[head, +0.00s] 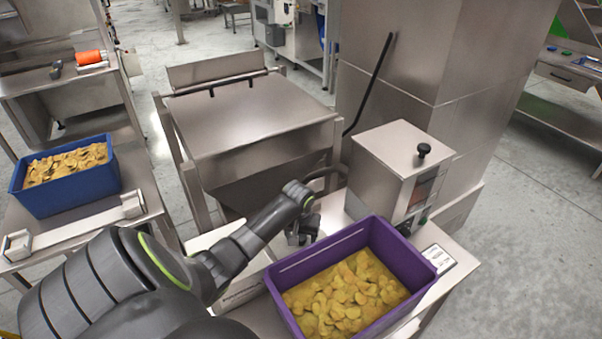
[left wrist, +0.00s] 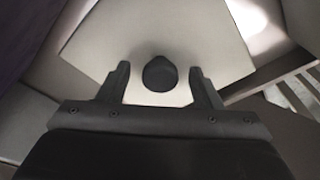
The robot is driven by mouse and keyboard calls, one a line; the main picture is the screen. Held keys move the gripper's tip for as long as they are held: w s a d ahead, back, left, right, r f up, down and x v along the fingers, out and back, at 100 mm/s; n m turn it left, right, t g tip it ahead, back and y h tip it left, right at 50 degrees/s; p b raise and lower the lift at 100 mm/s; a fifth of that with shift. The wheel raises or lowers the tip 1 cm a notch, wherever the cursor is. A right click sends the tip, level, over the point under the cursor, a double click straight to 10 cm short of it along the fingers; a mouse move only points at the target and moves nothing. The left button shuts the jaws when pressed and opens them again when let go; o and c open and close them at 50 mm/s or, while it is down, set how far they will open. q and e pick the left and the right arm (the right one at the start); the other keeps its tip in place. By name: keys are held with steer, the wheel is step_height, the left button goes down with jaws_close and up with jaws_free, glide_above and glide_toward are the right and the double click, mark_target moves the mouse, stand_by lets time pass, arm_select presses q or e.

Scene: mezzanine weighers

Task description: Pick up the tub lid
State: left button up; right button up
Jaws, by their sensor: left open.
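The tub lid (left wrist: 110,38) is a pale, flat panel with a black round knob (left wrist: 160,74) in the left wrist view. My left gripper (left wrist: 160,69) is open, with one finger on each side of the knob and a gap on both sides. In the head view my left gripper (head: 303,228) points down beside the purple tub (head: 283,269), just behind its left corner. The gripper and arm hide the knob there. The purple tub holds yellow chips. My right gripper is not in view.
A steel box (head: 382,153) with a black knob on top stands behind the purple tub. A steel hopper (head: 250,115) stands behind my arm. A blue crate (head: 68,195) of chips sits on the left bench, with a metal bar (head: 80,226) in front.

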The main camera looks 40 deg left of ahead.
arm_select(q)
steer(key=shift+f, duration=0.15)
steer(key=c, duration=1.2)
